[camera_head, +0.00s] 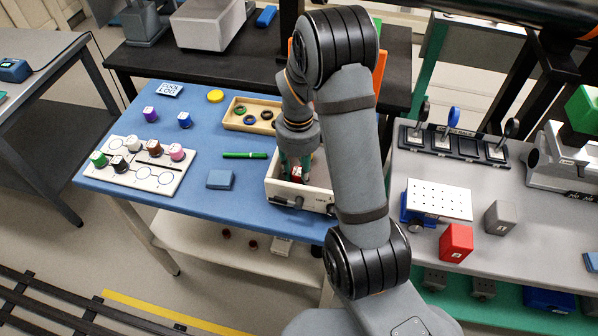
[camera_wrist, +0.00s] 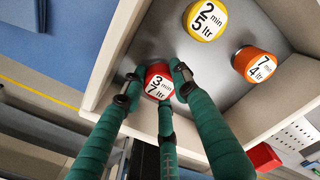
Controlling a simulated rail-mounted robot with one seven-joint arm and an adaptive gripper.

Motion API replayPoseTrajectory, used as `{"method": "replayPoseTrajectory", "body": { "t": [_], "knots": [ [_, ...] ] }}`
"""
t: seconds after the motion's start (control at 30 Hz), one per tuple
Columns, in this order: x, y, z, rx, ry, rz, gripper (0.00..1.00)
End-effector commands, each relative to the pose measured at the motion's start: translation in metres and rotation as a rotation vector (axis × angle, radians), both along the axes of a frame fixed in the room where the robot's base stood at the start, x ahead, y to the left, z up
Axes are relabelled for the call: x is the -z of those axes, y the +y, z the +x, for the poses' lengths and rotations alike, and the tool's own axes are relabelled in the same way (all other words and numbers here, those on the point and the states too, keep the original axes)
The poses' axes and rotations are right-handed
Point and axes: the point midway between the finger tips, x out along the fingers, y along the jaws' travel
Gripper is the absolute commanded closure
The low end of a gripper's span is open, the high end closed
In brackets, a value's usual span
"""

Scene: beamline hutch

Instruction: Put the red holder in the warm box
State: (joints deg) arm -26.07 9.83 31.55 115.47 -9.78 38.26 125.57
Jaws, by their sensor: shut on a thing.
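A white open-topped box (camera_head: 283,190) stands at the blue table's right front corner. Its front lettering is too small to read surely. In the wrist view its pale wall (camera_wrist: 116,52) and grey floor show. The red holder (camera_wrist: 158,72), its white top marked 3 min 7 ltr, is between the green fingers of my gripper (camera_wrist: 157,86), which is shut on it within the box's outline. I cannot tell whether it touches the floor. A yellow holder (camera_wrist: 206,20) and an orange holder (camera_wrist: 256,64) stand inside the box. In the head view my gripper (camera_head: 297,168) points down into it.
A white board (camera_head: 170,186) with several coloured holders lies at the table's left. A wooden tray (camera_head: 232,122) with rings, a green pen (camera_head: 245,155) and a blue block (camera_head: 220,179) lie nearby. A grey bench (camera_head: 440,175) with a red cube (camera_head: 456,243) is at right.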

Motion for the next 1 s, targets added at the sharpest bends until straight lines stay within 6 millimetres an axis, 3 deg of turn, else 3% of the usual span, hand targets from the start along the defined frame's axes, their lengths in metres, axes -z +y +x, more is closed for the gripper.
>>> {"method": "replayPoseTrajectory", "body": {
  "t": [0.47,0.5,0.8,1.0],
  "knots": [
    [0.0087,-0.0002,0.0004,0.000,-0.001,0.000,0.98],
    [0.0078,-0.0002,0.0003,0.000,-0.001,0.000,0.70],
    [0.0070,-0.0003,0.0002,0.000,-0.001,0.000,0.52],
    [0.0070,-0.0003,0.0002,0.000,-0.001,0.000,0.52]
  ]
}}
